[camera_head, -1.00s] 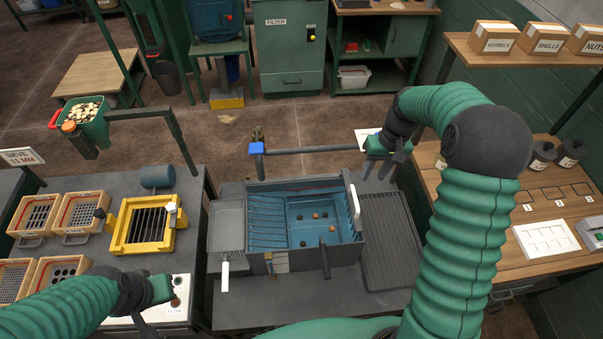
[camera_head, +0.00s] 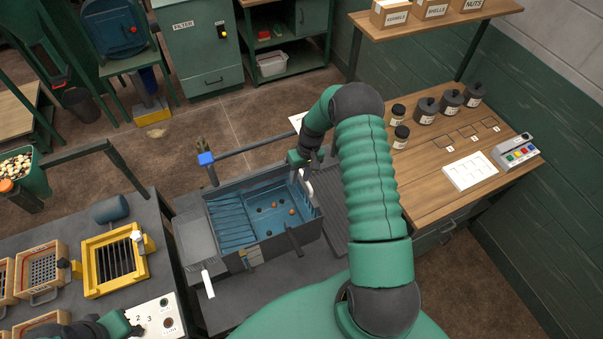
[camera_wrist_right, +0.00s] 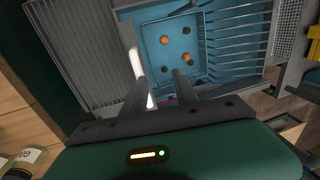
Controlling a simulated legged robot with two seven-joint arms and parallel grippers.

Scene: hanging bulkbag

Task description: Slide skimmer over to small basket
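The blue-lined tank (camera_head: 262,222) holds several small brown and dark balls. At its right end stands a white upright plate (camera_head: 308,188), which looks like the skimmer's handle; it also shows as a white bar in the right wrist view (camera_wrist_right: 133,60). The small basket looks to be the grey mesh tray (camera_head: 194,238) at the tank's left end, partly visible in the wrist view (camera_wrist_right: 287,25). My right gripper (camera_head: 313,160) is above the tank's right end. Its fingers (camera_wrist_right: 162,78) are apart, with the white bar close by the left one; contact is unclear. My left gripper (camera_head: 128,326) is low at the left.
A dark rail (camera_head: 250,147) with a blue end runs behind the tank. A ribbed grey drainboard (camera_head: 334,205) lies right of it. A yellow sieve frame (camera_head: 114,260) and a control panel (camera_head: 158,318) are at the left. A wooden bench (camera_head: 450,165) stands at the right.

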